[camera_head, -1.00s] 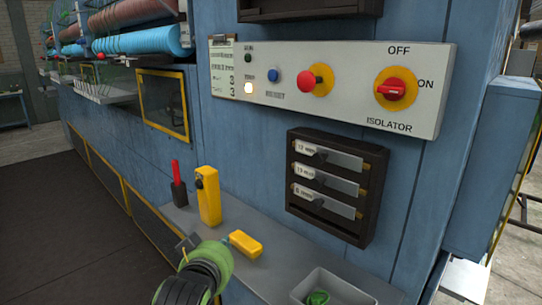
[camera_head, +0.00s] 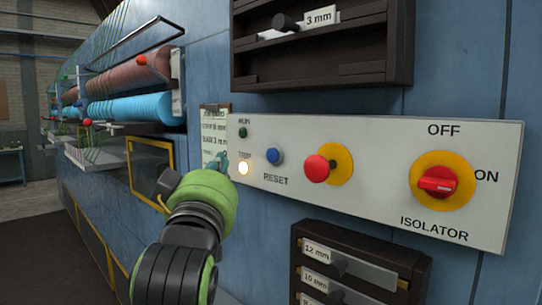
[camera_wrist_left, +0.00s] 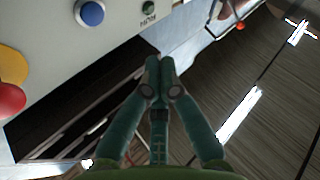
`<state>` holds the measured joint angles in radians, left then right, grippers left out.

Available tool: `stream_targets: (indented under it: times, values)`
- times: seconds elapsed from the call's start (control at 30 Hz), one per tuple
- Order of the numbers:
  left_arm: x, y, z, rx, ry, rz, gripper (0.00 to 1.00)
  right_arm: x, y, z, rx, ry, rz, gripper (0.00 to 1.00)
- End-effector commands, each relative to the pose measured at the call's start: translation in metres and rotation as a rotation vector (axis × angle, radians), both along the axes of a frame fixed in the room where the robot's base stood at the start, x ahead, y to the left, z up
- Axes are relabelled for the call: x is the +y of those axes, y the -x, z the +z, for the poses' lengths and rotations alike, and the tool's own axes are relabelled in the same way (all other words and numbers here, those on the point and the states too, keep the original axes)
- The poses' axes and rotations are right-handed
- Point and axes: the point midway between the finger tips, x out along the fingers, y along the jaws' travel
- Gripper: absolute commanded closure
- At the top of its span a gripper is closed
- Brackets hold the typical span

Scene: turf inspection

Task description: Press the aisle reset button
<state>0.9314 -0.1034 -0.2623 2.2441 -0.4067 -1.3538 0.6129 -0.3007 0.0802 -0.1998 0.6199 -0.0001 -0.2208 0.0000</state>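The blue reset button (camera_head: 275,157) sits on the pale control panel (camera_head: 375,170), above the word RESET. It also shows at the top left of the left wrist view (camera_wrist_left: 89,13). My left gripper (camera_head: 219,161) is at the panel's left end in the head view, left of the button and about level with it. In the left wrist view my left gripper's fingertips (camera_wrist_left: 159,64) are together with nothing between them, apart from the button in the picture. Whether the fingers touch anything is not clear. My right gripper is not in view.
A lit trip lamp (camera_head: 244,168) and a dark green run lamp (camera_head: 243,132) are left of the button. A red mushroom button (camera_head: 317,168) and a red isolator switch (camera_head: 438,185) are to its right. Dark racks hang above (camera_head: 330,72) and below (camera_head: 300,262).

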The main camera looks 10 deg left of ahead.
Motion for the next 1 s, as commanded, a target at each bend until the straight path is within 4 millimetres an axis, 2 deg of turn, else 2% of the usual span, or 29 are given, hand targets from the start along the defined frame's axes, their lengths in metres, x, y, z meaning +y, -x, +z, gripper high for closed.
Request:
stream_targets:
  times: [0.37,0.8,1.0]
  values:
    - [-0.003,-0.004,-0.001,0.002,-0.002,0.0,1.0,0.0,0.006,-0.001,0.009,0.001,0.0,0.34]
    - [-0.036,-0.051,-0.001,0.004,-0.004,0.001,1.0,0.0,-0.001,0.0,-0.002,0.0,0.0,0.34]
    - [-0.047,-0.066,0.0,0.002,0.0,0.0,1.0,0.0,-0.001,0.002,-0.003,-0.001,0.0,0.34]
